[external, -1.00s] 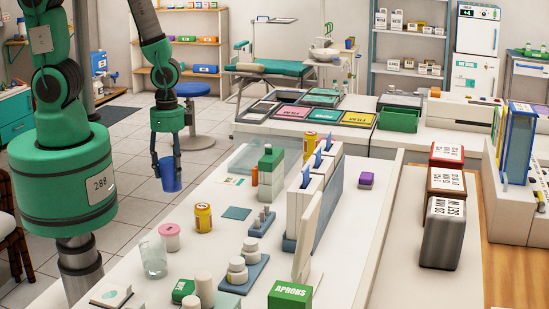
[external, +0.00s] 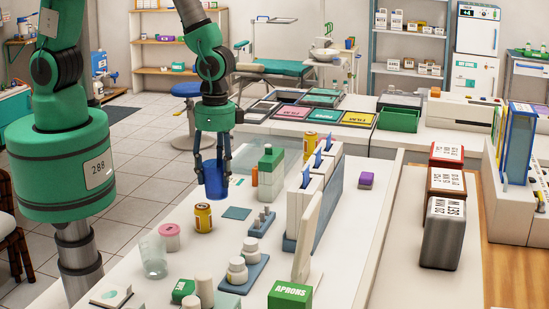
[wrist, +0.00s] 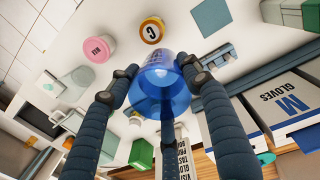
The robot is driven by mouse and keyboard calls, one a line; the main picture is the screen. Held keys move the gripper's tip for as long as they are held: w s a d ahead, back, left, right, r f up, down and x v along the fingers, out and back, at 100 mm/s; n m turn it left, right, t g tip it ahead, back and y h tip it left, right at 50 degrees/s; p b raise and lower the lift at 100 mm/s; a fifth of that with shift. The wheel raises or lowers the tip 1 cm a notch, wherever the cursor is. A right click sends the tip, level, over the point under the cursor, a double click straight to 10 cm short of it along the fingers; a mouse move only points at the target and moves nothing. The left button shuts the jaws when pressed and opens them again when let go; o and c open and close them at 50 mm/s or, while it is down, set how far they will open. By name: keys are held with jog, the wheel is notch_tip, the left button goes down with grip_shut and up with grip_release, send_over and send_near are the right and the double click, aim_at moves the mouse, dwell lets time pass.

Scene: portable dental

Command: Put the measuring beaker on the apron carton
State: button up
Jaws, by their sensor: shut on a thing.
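My gripper (external: 211,160) is shut on a blue, see-through measuring beaker (external: 214,180), held upright above the far left part of the counter. The apron carton (external: 290,295) is a green box with white lettering "APRONS" at the near edge of the external view. Its bottom is cut off by the frame. In the wrist view a green box (wrist: 142,153) lies beyond the beaker; its lettering cannot be read.
A yellow can (external: 203,217), pink-lidded jar (external: 170,236) and clear glass (external: 153,257) stand on the counter. White bottles (external: 237,272) on a blue tray and a white upright panel (external: 308,240) stand near the carton. Tall glove boxes (external: 315,205) line the right side.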

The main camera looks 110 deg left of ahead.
jog(key=w+d+r+p, duration=0.1)
jog(key=w+d, duration=0.3)
jog(key=d, duration=0.4)
jog(key=w+d+r+n+p, duration=0.1)
jog(key=w+d+p, duration=0.2)
jog(key=d, duration=0.6)
jog(key=w+d+r+p, duration=0.1)
jog(key=w+d, duration=0.6)
jog(key=d, duration=0.1)
jog(key=shift+w+d+r+n+p, duration=0.2)
jog(key=shift+n+p, duration=0.1)
jog(key=shift+p, duration=0.1)
jog(key=shift+w, duration=0.15)
jog(key=p, duration=0.2)
send_over(291, 291)
jog(key=shift+f, duration=0.7)
jog(key=shift+f, duration=0.1)
jog(key=shift+f, duration=1.7)
jog(key=shift+f, duration=0.1)
